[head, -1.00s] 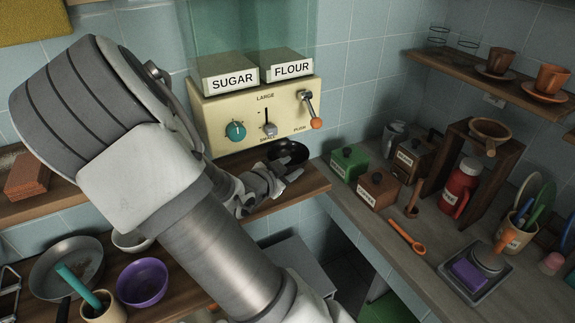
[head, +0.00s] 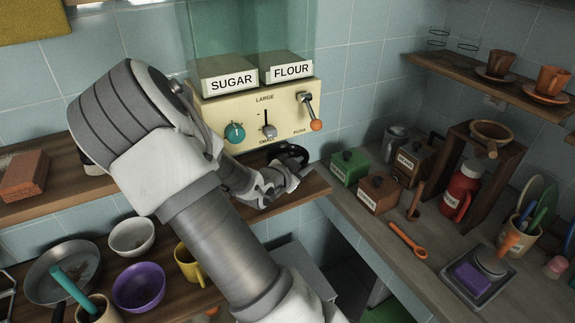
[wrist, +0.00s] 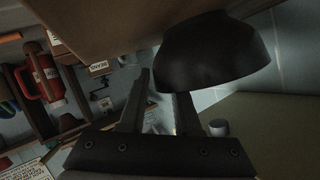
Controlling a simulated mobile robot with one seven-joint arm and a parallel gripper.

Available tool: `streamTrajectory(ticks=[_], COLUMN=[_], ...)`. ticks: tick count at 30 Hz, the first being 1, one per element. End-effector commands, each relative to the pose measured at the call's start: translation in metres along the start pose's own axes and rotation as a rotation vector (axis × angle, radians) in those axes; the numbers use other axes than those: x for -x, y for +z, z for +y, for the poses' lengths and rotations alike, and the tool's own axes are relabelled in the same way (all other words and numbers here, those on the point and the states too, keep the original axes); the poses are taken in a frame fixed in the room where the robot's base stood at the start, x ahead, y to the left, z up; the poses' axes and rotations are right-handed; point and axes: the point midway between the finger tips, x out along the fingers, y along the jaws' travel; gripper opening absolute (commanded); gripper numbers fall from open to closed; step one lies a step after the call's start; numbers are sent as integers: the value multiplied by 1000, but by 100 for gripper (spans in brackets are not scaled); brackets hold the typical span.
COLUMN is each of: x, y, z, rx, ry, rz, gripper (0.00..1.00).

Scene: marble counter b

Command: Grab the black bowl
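The black bowl (head: 296,151) sits on the wooden shelf below the sugar and flour dispenser, partly hidden behind my gripper in the head view. In the wrist view the bowl (wrist: 215,55) is large and dark, at the upper right, just beyond the fingertips. My gripper (head: 291,172) is right against the near side of the bowl in the head view. In the wrist view its fingers (wrist: 165,82) are apart with a clear gap. The bowl's edge overlaps the right finger's tip; I cannot tell whether they touch.
The cream dispenser (head: 255,118) with its knobs and lever stands just behind the bowl. Green (head: 349,167) and brown (head: 378,193) boxes stand on the counter to the right. A purple bowl (head: 139,287), a white bowl (head: 131,236) and a yellow mug (head: 189,264) stand lower left.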

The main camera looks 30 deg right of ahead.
Motion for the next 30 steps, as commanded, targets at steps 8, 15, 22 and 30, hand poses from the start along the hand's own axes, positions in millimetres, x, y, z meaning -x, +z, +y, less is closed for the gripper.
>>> streamTrajectory(ticks=[8, 15, 22, 30], x=[0, 0, 0, 0], y=[0, 1, 1, 1], z=[0, 1, 1, 1], rx=[1, 1, 2, 2], ry=[0, 1, 1, 2], rz=[0, -1, -2, -2], gripper=[0, 0, 0, 0])
